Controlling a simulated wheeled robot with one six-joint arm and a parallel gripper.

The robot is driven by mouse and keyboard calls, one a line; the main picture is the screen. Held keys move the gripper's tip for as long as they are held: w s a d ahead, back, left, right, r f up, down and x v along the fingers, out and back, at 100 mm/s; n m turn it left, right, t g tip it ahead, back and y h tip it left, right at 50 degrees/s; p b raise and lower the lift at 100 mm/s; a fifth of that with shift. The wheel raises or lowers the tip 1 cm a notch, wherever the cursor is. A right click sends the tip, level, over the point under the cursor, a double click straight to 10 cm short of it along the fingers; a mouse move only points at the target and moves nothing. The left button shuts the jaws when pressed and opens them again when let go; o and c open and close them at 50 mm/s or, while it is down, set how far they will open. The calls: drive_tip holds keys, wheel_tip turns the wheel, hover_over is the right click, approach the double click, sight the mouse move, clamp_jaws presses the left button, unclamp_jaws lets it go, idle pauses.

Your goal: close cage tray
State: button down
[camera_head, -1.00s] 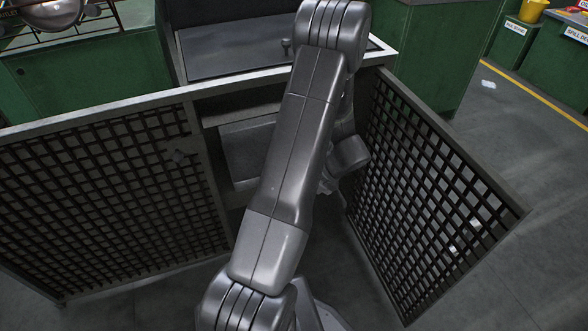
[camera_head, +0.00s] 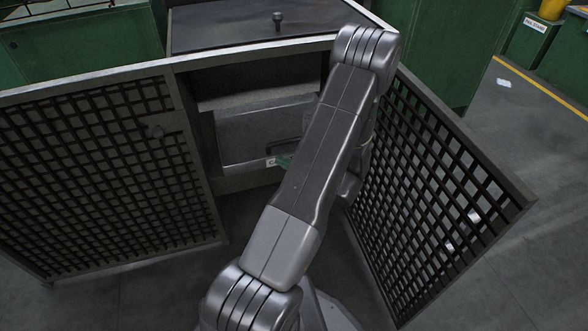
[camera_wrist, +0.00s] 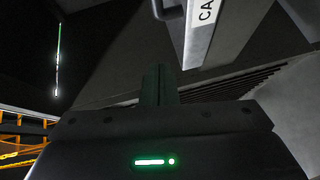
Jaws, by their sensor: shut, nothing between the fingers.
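The cage tray (camera_head: 258,132) is a grey drawer-like box inside the cabinet, between two open mesh doors. A dark handle and a white label (camera_head: 272,162) show on its front. How far it stands out is hard to tell. In the wrist view the tray's labelled edge (camera_wrist: 203,42) reading "CA" is at top right, with part of the handle (camera_wrist: 166,10) beside it. My gripper's fingers (camera_wrist: 158,84) are shut and empty, just below and left of that edge. Contact cannot be told. In the head view my arm hides most of the gripper and the tray's right side.
The left mesh door (camera_head: 100,175) and the right mesh door (camera_head: 440,180) stand open on either side of my arm. The cabinet top (camera_head: 250,45) has a small dark knob (camera_head: 278,20). Green cabinets stand behind. Open floor shows at far right.

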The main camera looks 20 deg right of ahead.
sight(271, 143)
drive_tip(key=w+a+f+b, duration=0.1)
drive_tip(key=w+b, duration=0.1)
drive_tip(key=w, duration=0.5)
drive_tip(key=shift+a+f, duration=0.15)
drive_tip(key=shift+a, duration=0.15)
drive_tip(key=w+p, duration=0.1)
drive_tip(key=w, duration=0.2)
drive_tip(key=shift+w, duration=0.7)
drive_tip(key=shift+r, duration=0.2)
drive_tip(key=shift+p, duration=0.3)
